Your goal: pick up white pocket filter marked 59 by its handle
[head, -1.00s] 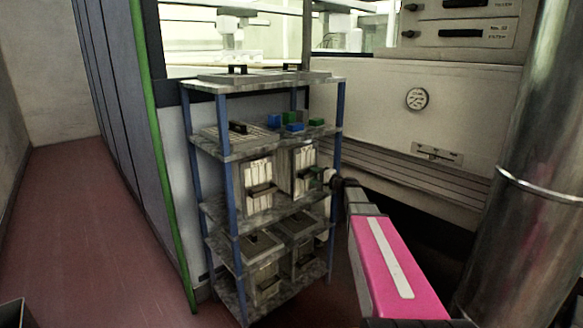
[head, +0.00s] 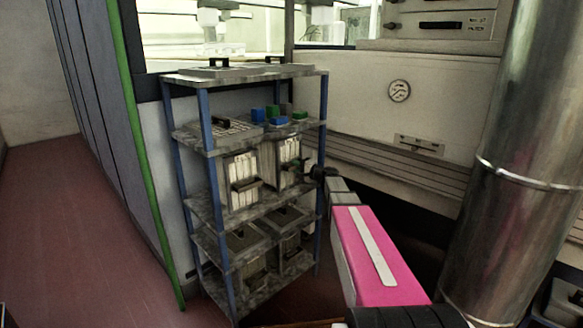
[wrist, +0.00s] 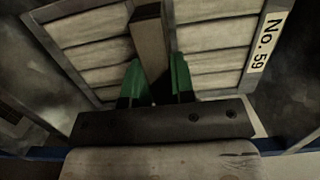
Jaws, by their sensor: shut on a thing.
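The white pocket filter marked No. 59 (wrist: 215,48) fills the upper part of the wrist view, with pale pockets in a grey frame and its label at the right. Its dark handle (wrist: 149,35) runs between the green fingertips of my gripper (wrist: 156,78), which is shut on it. In the head view the filter (head: 288,152) stands on the rack's middle shelf, at the right, and my gripper (head: 303,169) reaches it from the right. My arm partly hides the spot where the fingers meet the handle, and the label cannot be read there.
A similar pocket filter (head: 241,170) stands close at its left. The rack (head: 208,135) has blue posts near the filter, grey box-like filters (head: 243,237) below, and small blue and green blocks (head: 279,120) above. A metal column (head: 525,150) stands at the right.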

